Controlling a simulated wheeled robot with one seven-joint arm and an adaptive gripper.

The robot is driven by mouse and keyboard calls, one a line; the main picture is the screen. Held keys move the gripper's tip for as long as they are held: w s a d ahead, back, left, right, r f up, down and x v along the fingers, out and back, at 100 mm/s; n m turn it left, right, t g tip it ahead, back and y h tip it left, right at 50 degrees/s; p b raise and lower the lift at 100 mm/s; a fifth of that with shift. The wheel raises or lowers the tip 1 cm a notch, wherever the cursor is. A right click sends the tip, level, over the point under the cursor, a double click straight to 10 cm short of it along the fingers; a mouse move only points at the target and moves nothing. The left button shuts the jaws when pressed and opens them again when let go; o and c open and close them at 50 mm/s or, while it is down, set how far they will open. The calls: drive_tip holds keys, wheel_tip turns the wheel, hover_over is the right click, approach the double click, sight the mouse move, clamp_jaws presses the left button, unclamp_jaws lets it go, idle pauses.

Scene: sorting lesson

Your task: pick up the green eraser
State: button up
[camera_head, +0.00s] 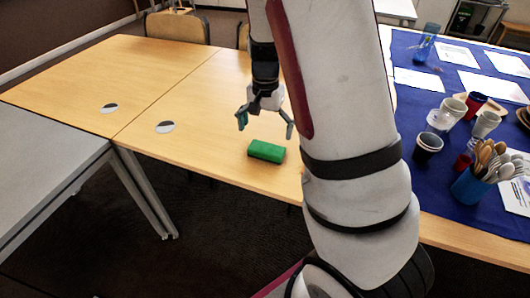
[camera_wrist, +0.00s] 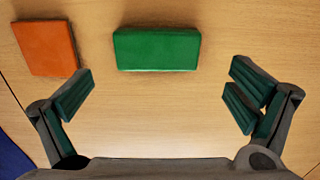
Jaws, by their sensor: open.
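The green eraser (camera_head: 266,151) is a rectangular block lying flat on the wooden table near its front edge. My gripper (camera_head: 265,127) is above the table close to the eraser, with its fingers spread. In the wrist view the eraser (camera_wrist: 157,49) lies at the top centre, beyond the fingertips and apart from them. My gripper (camera_wrist: 155,97) is open there, with only bare tabletop between its fingers.
An orange block (camera_wrist: 46,47) lies left of the eraser in the wrist view; my arm may hide it in the head view. A blue cloth (camera_head: 412,138) at right carries cups, papers and a blue holder (camera_head: 470,186) of utensils. The wooden tabletop (camera_head: 195,92) left of my gripper is mostly clear.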

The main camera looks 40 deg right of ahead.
sight(266, 148)
drive_tip(key=f+b, duration=0.1)
drive_tip(key=f, duration=0.5)
drive_tip(key=shift+s+f+b, duration=0.2)
drive_tip(key=shift+b, duration=0.15)
drive_tip(key=c, duration=0.9)
